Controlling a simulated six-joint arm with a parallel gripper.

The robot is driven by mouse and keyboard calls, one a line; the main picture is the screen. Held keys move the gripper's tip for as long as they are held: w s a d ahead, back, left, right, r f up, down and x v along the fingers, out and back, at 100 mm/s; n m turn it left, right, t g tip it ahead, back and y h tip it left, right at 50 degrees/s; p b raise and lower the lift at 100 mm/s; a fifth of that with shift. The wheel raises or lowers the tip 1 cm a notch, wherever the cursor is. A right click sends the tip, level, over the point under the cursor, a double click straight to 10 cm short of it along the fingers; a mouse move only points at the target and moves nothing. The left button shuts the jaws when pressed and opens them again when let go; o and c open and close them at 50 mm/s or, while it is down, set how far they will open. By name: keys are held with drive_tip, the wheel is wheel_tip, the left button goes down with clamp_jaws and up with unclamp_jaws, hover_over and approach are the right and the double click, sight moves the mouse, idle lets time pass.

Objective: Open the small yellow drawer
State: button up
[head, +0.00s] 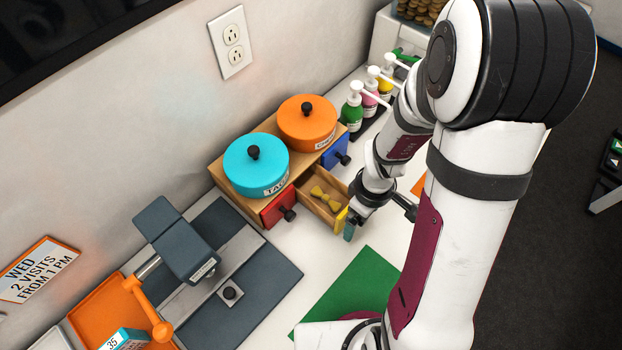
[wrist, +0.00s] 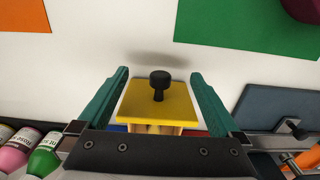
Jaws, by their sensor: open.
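The small yellow drawer (head: 341,217) is the middle one of three in a low wooden cabinet (head: 217,172). It stands pulled out, and a yellow bow tie (head: 325,197) lies inside. In the wrist view its yellow front (wrist: 138,100) and black knob (wrist: 160,84) lie between the fingers of my gripper (wrist: 160,73). The fingers are open, with visible gaps at both sides of the front. In the head view my gripper (head: 350,226) is at the drawer's front and hides the knob.
A red drawer (head: 271,211) and a blue drawer (head: 336,152) flank it. Turquoise (head: 257,170) and orange (head: 307,126) lidded pots stand on the cabinet. Pump bottles (head: 352,112) stand behind. A grey device (head: 180,240) and a green mat (head: 345,295) lie in front.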

wheel_tip(320, 180, up, 7)
drive_tip(key=shift+f, duration=0.1)
drive_tip(key=shift+r, duration=0.25)
drive_tip(key=shift+s+r, duration=0.1)
drive_tip(key=shift+r, duration=0.1)
drive_tip(key=s+a+r+m+y, duration=0.1)
drive_tip(key=s+a+r+m, duration=0.1)
drive_tip(key=s+r+m, duration=0.3)
drive_tip(key=s+a+r+m, duration=0.3)
drive_tip(key=s+r+m, duration=0.2)
drive_tip(key=s+m, duration=0.3)
drive_tip(key=shift+a+r+m+y, duration=0.25)
drive_tip(key=shift+a+m+y, duration=0.15)
drive_tip(key=shift+m, duration=0.4)
drive_tip(key=shift+s+d, duration=0.1)
